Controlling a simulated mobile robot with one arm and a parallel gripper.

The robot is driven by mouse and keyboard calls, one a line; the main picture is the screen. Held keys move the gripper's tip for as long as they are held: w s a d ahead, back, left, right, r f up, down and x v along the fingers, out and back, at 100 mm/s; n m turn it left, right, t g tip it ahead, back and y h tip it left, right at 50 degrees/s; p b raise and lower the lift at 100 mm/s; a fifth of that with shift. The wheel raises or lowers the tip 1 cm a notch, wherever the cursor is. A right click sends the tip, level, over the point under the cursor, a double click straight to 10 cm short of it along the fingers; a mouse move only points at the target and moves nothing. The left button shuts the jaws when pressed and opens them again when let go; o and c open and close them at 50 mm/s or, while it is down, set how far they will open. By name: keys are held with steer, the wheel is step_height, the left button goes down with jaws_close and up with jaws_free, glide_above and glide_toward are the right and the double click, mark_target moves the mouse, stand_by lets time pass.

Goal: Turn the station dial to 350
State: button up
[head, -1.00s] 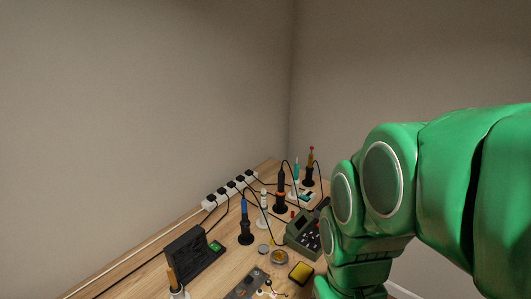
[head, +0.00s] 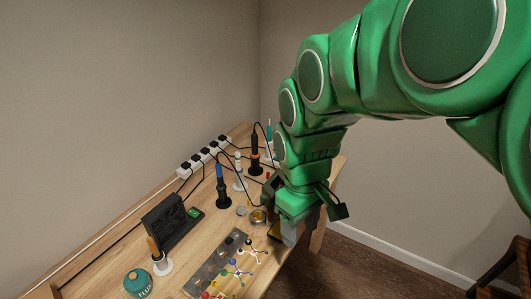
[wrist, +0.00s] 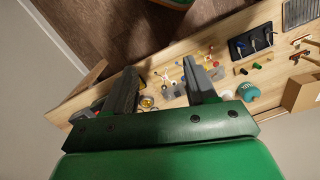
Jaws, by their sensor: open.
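The station, a grey-green box (head: 269,188), is mostly hidden behind my arm in the head view. Its dial cannot be made out in either current view. My gripper (head: 300,222) is low over the right side of the bench, beside the station and close to the yellow sponge. In the wrist view my gripper (wrist: 160,75) has its two fingers spread apart with nothing between them but a view of the bench.
A brass dish (head: 259,217), yellow sponge (head: 274,233), black fan box (head: 171,222) and teal flux jar (head: 138,283) stand around. Cables run to a power strip (head: 203,157).

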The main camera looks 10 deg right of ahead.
steer(key=w+d+f+n, duration=0.2)
steer(key=w+f+n, duration=0.2)
steer(key=w, duration=0.6)
steer(key=w+d+f+n+t, duration=0.1)
steer(key=w+d+f+n, duration=0.2)
steer(key=w, duration=0.7)
steer(key=w+d+f+n, duration=0.2)
steer(key=w+f+n, duration=0.5)
steer(key=w+f, duration=0.2)
steer(key=shift+w+d+f+t, duration=0.15)
steer(key=shift+w+d+t, duration=0.25)
steer(key=shift+w, duration=0.4)
steer(key=shift+w+d+f+n, duration=0.1)
steer(key=shift+w+f+n, duration=0.1)
steer(key=shift+n, duration=0.1)
steer(key=shift+w+f, duration=0.2)
steer(key=shift+f, duration=3.65)
jaws_close()
